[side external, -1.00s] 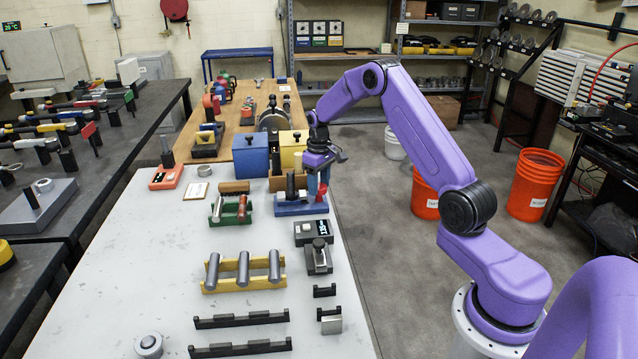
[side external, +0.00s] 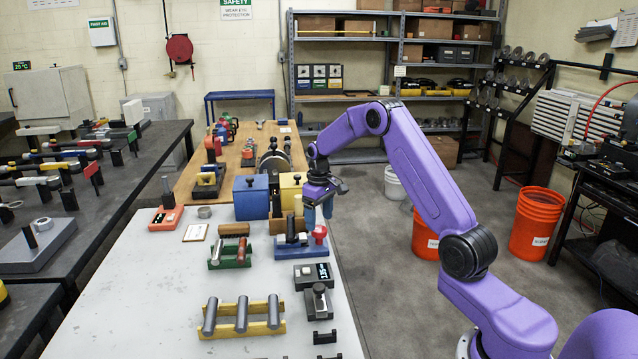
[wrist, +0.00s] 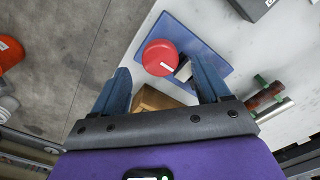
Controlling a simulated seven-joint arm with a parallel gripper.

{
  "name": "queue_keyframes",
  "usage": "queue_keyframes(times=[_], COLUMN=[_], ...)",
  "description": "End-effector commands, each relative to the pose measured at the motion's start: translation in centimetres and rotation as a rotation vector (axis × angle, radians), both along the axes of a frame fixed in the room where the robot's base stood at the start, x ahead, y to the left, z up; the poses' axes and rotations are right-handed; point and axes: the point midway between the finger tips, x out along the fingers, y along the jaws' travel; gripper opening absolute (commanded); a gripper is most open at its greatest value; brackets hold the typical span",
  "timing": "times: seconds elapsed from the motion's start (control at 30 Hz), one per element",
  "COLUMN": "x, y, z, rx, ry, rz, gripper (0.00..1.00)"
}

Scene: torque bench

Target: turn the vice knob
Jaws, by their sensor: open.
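The vice has a blue base (side external: 296,250) and stands near the right edge of the light grey table. Its red knob (side external: 319,234) is at the right end, over the base. In the wrist view the knob (wrist: 160,57) shows as a round red cap with a small white mark, beside a silvery metal part. My gripper (side external: 318,218) is open and empty, just above the knob in the side view. In the wrist view my gripper (wrist: 164,76) has its blue fingers apart, with the knob ahead between their lines. I see no contact.
Blue (side external: 250,198) and yellow (side external: 291,191) boxes stand close behind the vice. A green rack (side external: 230,255) with rollers is to its left, and a grey gauge block (side external: 313,276) is in front. Open floor lies right of the table.

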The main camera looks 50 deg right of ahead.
Motion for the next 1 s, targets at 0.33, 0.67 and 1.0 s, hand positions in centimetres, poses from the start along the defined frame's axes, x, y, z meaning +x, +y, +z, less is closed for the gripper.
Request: queue_keyframes(times=[0.33,0.67,1.0], x=[0.1,0.1,0.0], y=[0.0,0.0,0.0], z=[7.7,13.1,14.3], rx=[-0.002,-0.002,-0.001], ry=[-0.006,-0.004,-0.001], rz=[0.002,0.003,0.002], gripper=[0.76,0.76,0.76])
